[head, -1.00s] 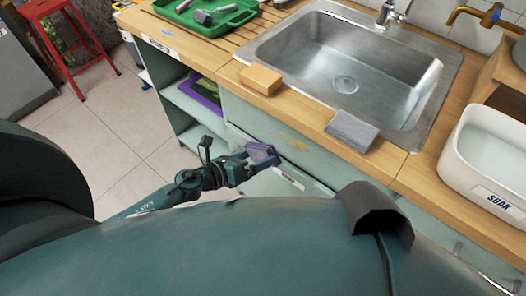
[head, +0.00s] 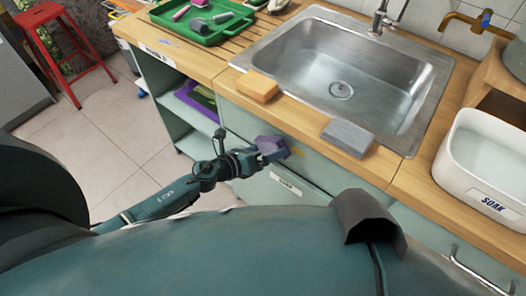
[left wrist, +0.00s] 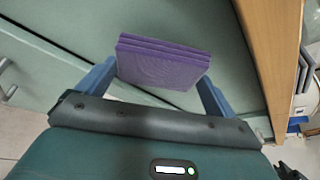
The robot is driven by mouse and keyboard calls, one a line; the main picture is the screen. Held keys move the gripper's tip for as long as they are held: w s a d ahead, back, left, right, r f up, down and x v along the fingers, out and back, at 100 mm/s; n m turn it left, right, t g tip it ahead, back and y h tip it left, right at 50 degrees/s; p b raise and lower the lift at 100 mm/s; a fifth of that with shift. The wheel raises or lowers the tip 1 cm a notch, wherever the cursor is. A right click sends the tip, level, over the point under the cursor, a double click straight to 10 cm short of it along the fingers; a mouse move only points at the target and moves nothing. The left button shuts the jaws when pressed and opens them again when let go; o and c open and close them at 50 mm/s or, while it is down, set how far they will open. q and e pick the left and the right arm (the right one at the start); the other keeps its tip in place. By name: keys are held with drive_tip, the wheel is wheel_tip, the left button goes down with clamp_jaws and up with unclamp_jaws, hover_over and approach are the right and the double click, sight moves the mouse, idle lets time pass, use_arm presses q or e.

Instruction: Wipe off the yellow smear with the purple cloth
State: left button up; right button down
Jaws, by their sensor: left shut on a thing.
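The purple cloth (head: 271,144) is a folded pad held in my left gripper (head: 270,156), at the light green cabinet front below the sink. In the left wrist view the cloth (left wrist: 162,62) sits between the two blue fingers of the left gripper (left wrist: 158,82), which is shut on it. I cannot tell whether the cloth touches the front. My right gripper is not in view.
The wooden counter (head: 290,118) overhangs the cabinet front. On it are an orange sponge (head: 258,86), a grey block (head: 347,137), a green tray (head: 205,28) and a white SOAK tub (head: 482,165) beside the steel sink (head: 340,60). An open shelf (head: 185,105) lies left.

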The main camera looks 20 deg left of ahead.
use_arm(q)
drive_tip(key=shift+w+d, duration=0.3)
drive_tip(key=shift+w, duration=0.55)
idle(0.4)
drive_tip(key=shift+d, duration=0.1)
drive_tip(key=shift+s+d+p, duration=0.3)
drive_tip(key=shift+s+d, duration=0.2)
drive_tip(key=shift+d, duration=0.85)
drive_tip(key=shift+s+d+p, duration=0.35)
drive_tip(key=shift+s+d, duration=0.1)
drive_tip(key=shift+d, duration=0.85)
drive_tip(key=shift+s+d+p, duration=0.3)
drive_tip(key=shift+s+d, duration=0.2)
drive_tip(key=shift+d, duration=0.85)
drive_tip(key=shift+s+d, duration=0.2)
drive_tip(key=shift+d, duration=0.35)
drive_tip(key=shift+s+d, duration=0.2)
drive_tip(key=shift+d, duration=0.3)
drive_tip(key=shift+a, duration=0.1)
drive_tip(key=shift+w+a+b, duration=0.2)
drive_tip(key=shift+w+a, duration=0.25)
drive_tip(key=shift+a, duration=0.7)
drive_tip(key=shift+w+a+b, duration=0.25)
drive_tip(key=shift+w+a, duration=0.2)
drive_tip(key=shift+a, duration=0.75)
drive_tip(key=shift+w+a+b, duration=0.2)
drive_tip(key=shift+w+a, duration=0.25)
drive_tip(key=shift+a, duration=0.7)
